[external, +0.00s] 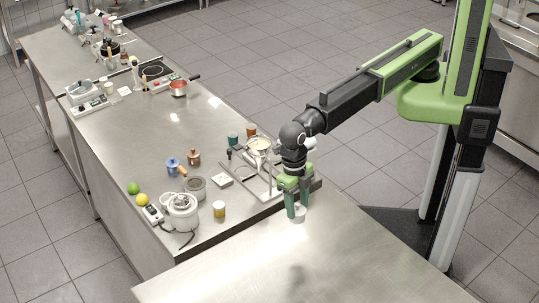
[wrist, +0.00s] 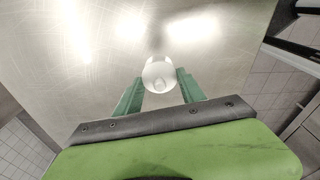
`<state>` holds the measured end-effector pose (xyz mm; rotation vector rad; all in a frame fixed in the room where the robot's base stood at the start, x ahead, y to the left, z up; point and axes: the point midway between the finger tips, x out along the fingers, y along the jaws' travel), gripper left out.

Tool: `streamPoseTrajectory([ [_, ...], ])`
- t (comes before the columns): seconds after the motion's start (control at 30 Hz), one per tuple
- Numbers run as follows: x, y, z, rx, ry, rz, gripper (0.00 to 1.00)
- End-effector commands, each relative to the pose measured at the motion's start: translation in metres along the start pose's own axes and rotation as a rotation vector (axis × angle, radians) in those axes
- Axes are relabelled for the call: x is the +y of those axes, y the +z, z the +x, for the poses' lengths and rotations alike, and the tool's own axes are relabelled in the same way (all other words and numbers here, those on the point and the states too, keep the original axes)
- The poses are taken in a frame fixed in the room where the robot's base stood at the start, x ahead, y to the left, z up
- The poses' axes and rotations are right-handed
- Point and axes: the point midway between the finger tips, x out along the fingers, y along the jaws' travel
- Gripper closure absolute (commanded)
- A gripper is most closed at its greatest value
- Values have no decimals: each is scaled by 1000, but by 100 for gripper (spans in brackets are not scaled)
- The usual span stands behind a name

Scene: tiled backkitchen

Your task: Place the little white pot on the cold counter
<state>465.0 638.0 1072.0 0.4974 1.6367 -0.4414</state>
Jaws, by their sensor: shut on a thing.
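The little white pot (wrist: 160,72) is between the green fingers of my gripper (wrist: 160,80) in the wrist view. It looks round, with a pale inside. In the external view the pot (external: 299,213) shows as a small white shape at the fingertips of my gripper (external: 297,204), which points straight down and is shut on it. They are over the far edge area of the near bare steel counter (external: 330,255). I cannot tell whether the pot touches the steel. Which surface is the cold counter is not marked.
The near counter is otherwise clear.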

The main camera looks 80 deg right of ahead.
Motion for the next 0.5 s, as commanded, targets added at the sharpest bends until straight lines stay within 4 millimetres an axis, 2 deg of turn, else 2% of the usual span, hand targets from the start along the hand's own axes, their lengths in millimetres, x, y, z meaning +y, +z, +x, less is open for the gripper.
streamPoseTrajectory([
  [0.33,1,-2,3,0,0,-1,100],
  [0.5,12,-20,24,0,0,-3,100],
])
